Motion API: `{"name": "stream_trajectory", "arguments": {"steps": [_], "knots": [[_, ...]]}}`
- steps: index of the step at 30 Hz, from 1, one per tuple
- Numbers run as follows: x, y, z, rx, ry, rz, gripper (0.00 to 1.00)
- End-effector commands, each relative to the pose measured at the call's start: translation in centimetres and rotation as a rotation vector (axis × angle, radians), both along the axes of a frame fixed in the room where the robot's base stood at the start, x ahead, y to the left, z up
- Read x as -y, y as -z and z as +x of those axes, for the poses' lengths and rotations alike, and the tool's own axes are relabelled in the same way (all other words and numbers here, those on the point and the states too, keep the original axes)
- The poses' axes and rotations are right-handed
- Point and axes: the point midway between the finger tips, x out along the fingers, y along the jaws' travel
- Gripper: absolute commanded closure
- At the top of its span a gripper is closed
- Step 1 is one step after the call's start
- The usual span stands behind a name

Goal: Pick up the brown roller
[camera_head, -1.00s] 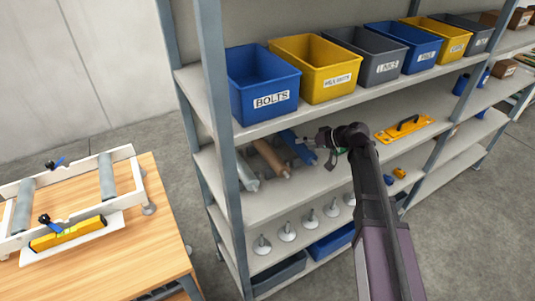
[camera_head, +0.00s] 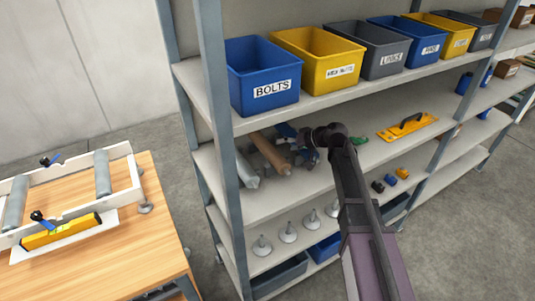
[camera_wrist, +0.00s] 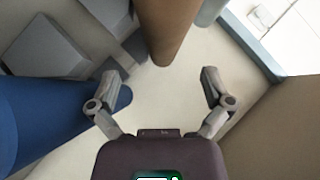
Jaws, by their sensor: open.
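The brown roller (camera_head: 268,152) lies on the middle shelf, between a grey roller (camera_head: 247,170) on its left and a blue roller (camera_head: 285,130) on its right. My gripper (camera_head: 302,157) is just right of the brown roller's near end, in front of the blue roller, which it partly hides. In the wrist view the brown roller (camera_wrist: 168,25) enters from the top, and its rounded end lies ahead of my gripper (camera_wrist: 163,82). The two fingers are spread wide with nothing between them. The blue roller (camera_wrist: 40,118) is at the left, close to the left finger.
Bins, including the blue BOLTS bin (camera_head: 264,76), stand on the shelf above. A shelf post (camera_head: 214,110) rises at the left. A yellow tool (camera_head: 408,127) lies farther right on the same shelf. Levelling feet (camera_head: 288,233) stand below. A wooden table (camera_head: 135,240) carries a roller frame.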

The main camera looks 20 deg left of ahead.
Motion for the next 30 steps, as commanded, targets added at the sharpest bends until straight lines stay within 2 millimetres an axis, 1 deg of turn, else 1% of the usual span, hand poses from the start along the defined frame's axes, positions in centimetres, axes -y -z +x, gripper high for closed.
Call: {"name": "stream_trajectory", "arguments": {"steps": [3,14,17,20,25,30], "knots": [[-0.5,0.4,0.0,0.0,0.0,0.0,0.0],[-0.6,0.3,0.0,-0.001,0.001,-0.001,0.0],[-0.9,0.5,0.1,-0.001,0.001,-0.001,0.0],[-1.5,0.8,0.2,-0.001,0.001,-0.001,0.0],[-3.4,1.6,0.3,0.0,0.0,-0.001,0.0],[-4.8,2.5,0.3,0.0,0.001,-0.001,0.0]]}}
